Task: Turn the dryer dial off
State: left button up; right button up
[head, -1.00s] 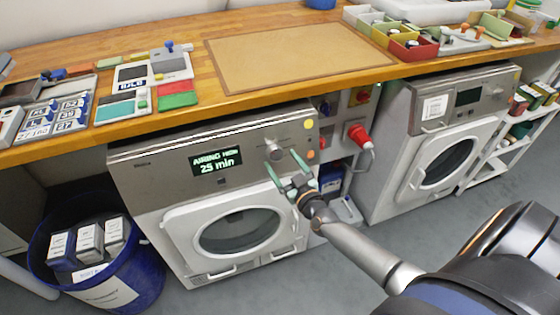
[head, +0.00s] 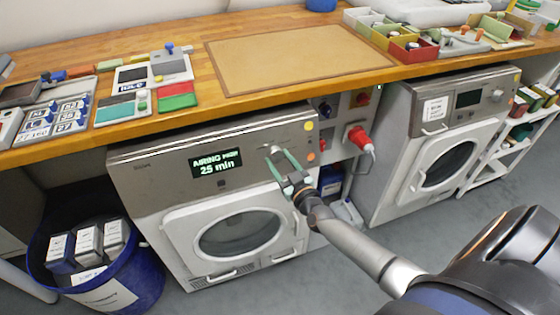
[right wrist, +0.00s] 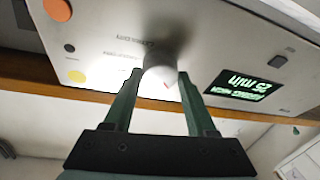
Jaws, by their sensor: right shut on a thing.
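The dryer (head: 140,165) stands under the wooden counter, and its lit display (head: 216,162) reads "AIRING HIGH 25 min". The dryer dial (head: 269,150) is on the panel right of the display, mostly covered by my right gripper (head: 278,156). In the right wrist view the round silver dial (right wrist: 164,62) sits between the two green fingertips (right wrist: 160,78), with a small red mark on it. My right gripper is shut on the dial. My left gripper is not in view.
A second machine (head: 425,125) stands to the right, under the same counter. A red plug (head: 358,137) sticks out of the wall panel between the machines. A blue bin (head: 150,262) with boxes stands at the left. Trays and small items lie on the counter (head: 130,65).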

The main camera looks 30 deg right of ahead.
jog(key=c, duration=0.5)
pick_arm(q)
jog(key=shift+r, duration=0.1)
pick_arm(e)
jog(key=shift+m, duration=0.3)
jog(key=shift+a+m+h+p, duration=0.1)
jog(key=shift+m+h+p, duration=0.35)
jog(key=shift+m, duration=0.65)
jog(key=m+h, duration=0.1)
jog(key=m, duration=0.2)
jog(key=shift+a, duration=0.1)
pick_arm(q)
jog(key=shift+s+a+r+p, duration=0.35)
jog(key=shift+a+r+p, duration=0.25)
jog(key=shift+p, duration=0.2)
pick_arm(e)
jog(key=shift+a+m+g+h, duration=0.15)
jog(key=shift+m+h, duration=0.4)
jog(key=shift+m, duration=0.75)
jog(key=shift+d+m+g+h, duration=0.1)
jog(key=shift+m+g+h, duration=0.3)
jog(key=shift+m, duration=0.9)
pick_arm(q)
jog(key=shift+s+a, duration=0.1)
pick_arm(e)
jog(key=o, duration=1.4)
